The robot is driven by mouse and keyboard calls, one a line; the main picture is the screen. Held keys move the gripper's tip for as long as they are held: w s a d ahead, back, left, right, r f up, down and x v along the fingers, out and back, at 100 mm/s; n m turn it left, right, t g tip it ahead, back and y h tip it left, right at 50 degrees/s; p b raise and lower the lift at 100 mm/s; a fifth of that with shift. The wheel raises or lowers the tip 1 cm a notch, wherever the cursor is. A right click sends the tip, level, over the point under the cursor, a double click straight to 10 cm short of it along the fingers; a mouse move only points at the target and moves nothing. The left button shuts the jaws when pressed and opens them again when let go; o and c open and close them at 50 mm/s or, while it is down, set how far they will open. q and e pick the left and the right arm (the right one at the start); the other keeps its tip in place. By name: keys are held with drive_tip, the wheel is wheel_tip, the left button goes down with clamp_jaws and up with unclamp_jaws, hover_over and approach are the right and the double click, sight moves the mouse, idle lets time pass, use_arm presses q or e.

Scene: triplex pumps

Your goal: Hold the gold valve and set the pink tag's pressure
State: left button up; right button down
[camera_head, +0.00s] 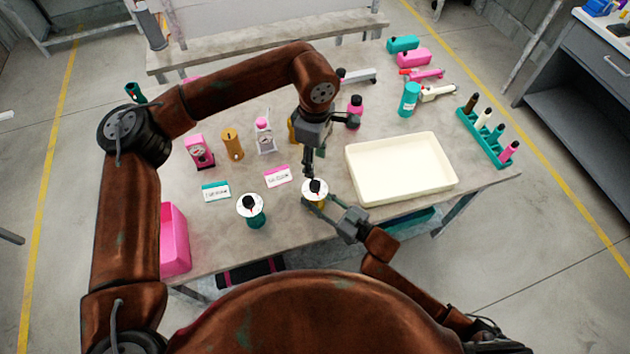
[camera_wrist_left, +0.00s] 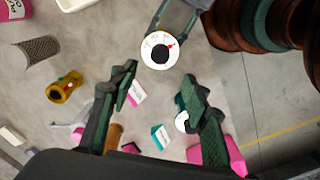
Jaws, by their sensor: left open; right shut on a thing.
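The gold valve (camera_head: 320,203) stands upright near the table's front edge, with a white dial and a black knob on top. Its dial (camera_wrist_left: 151,59) also shows in the left wrist view, with a small red mark beside the knob. My right gripper (camera_head: 318,203) is shut on the valve's body from the front right. My left gripper (camera_head: 309,172) is open, pointing down just above and behind the knob; its fingers (camera_wrist_left: 158,76) are apart and empty. The pink tag (camera_head: 277,177) lies left of the valve; its writing is too small to read.
A teal valve (camera_head: 255,219) and teal tag (camera_head: 216,191) are at the left. A cream tray (camera_head: 401,169) lies to the right. Pink (camera_head: 200,152) and gold (camera_head: 232,144) items stand behind the tags. A teal rack (camera_head: 484,137) is at the right edge.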

sight(315, 184)
use_arm(q)
wheel_tip(315, 184, down, 11)
drive_tip(key=shift+f, duration=0.1)
idle(0.3)
drive_tip(key=shift+c, duration=0.5)
drive_tip(key=c, duration=1.1)
drive_tip(key=shift+o, duration=0.2)
drive_tip(key=n, duration=0.4)
drive_tip(key=shift+n, duration=1.8)
